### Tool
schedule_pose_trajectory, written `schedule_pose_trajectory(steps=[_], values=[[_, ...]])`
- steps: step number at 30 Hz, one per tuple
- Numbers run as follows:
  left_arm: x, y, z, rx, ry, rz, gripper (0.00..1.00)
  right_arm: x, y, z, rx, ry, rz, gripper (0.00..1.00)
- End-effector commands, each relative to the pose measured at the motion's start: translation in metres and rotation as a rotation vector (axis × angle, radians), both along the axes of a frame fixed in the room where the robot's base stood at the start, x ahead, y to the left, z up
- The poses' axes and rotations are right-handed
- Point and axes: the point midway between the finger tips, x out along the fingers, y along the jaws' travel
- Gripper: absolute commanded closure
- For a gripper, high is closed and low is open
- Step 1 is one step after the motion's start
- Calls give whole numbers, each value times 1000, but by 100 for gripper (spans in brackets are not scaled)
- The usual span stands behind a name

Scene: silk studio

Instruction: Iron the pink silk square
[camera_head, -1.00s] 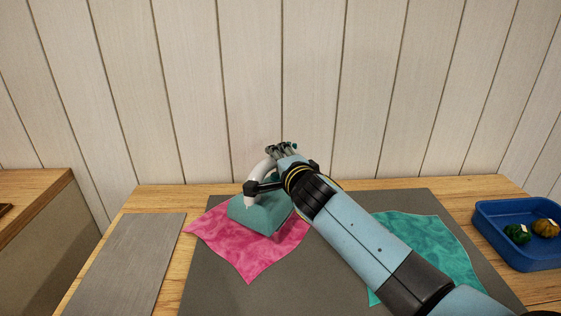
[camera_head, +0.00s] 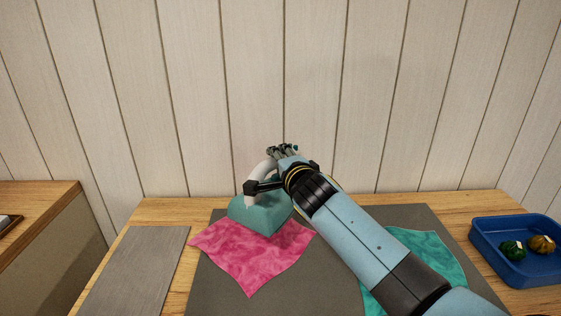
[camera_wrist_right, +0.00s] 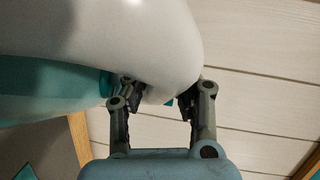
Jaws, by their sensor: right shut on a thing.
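The pink silk square (camera_head: 252,262) lies on a dark grey mat, its surface mottled and its edges wavy. A teal iron (camera_head: 262,213) with a white handle (camera_head: 259,181) is over its far part and hides the far edge. I cannot tell whether the iron's sole touches the silk. My right gripper (camera_head: 272,172) is shut on the white handle. In the right wrist view, the two fingers (camera_wrist_right: 158,93) are on either side of the handle (camera_wrist_right: 130,35). My left gripper is out of view.
A teal silk cloth (camera_head: 432,258) lies on the mat (camera_head: 330,270) at right, partly behind my right arm. A blue tray (camera_head: 520,273) with a green and a yellow item stands far right. A grey plate (camera_head: 135,270) lies at left. A plank wall (camera_head: 300,80) rises behind.

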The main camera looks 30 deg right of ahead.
Motion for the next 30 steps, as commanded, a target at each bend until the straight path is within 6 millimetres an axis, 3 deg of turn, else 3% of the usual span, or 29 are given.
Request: schedule_pose_trajectory(steps=[11,30], values=[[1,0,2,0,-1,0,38,2,0,7,-1,-10,2,100],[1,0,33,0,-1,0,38,1,0,53,-1,-10,1,100]])
